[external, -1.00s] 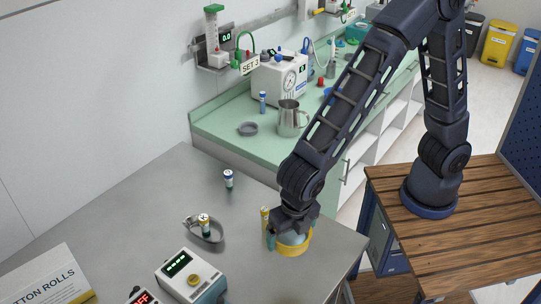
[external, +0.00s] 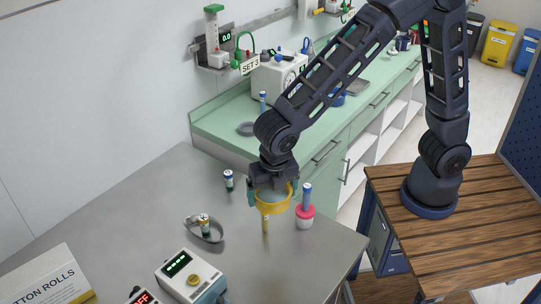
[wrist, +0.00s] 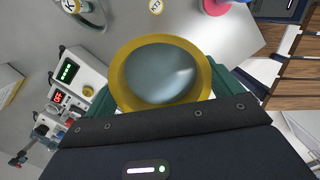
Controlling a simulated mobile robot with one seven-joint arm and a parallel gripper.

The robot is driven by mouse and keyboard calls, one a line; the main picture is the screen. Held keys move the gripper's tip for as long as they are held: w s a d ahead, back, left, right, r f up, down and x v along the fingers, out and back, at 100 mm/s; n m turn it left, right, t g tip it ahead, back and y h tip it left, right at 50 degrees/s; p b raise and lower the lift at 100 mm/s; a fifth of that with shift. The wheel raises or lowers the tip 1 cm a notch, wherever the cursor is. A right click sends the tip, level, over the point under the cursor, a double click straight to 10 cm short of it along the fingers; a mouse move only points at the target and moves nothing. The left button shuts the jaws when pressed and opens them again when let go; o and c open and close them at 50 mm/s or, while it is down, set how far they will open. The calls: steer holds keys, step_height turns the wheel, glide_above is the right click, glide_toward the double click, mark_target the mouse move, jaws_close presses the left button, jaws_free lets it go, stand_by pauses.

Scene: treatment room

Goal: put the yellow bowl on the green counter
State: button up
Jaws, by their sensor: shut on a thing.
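The yellow bowl (external: 273,207) is held in my gripper (external: 272,188), above the grey metal table (external: 130,215). In the wrist view the bowl (wrist: 120,85) shows its yellow rim and grey-blue inside, close in front of my gripper (wrist: 165,95). The fingers are shut on it at its sides. The green counter (external: 215,126) runs along the wall behind the table, beyond my gripper.
A small grey dish (external: 246,129) and a white machine (external: 277,78) stand on the counter. A kidney dish (external: 205,232) lies on the table.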

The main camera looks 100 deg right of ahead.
steer(key=s+d+r+m, duration=0.1)
steer(key=s+d+m, duration=0.15)
steer(key=d, duration=1.45)
steer(key=s+d+r+m, duration=0.15)
steer(key=d+m, duration=0.25)
steer(key=d, duration=1.4)
steer(key=s+d+r+m+g, duration=0.15)
steer(key=s+d+m, duration=0.25)
steer(key=s+d, duration=0.85)
steer(key=s+d+r+m, duration=0.2)
steer(key=s+d+m, duration=0.2)
steer(key=s+d, duration=0.85)
steer(key=shift+n+y, duration=0.25)
steer(key=shift+y, duration=0.05)
steer(key=f, duration=0.6)
steer(key=w+d+f, duration=0.1)
steer(key=f, duration=1.3)
steer(key=shift+w+d+f, duration=0.2)
steer(key=shift+d+f, duration=0.05)
steer(key=shift+d, duration=0.1)
steer(key=shift+f, duration=0.1)
steer(key=o, duration=0.7)
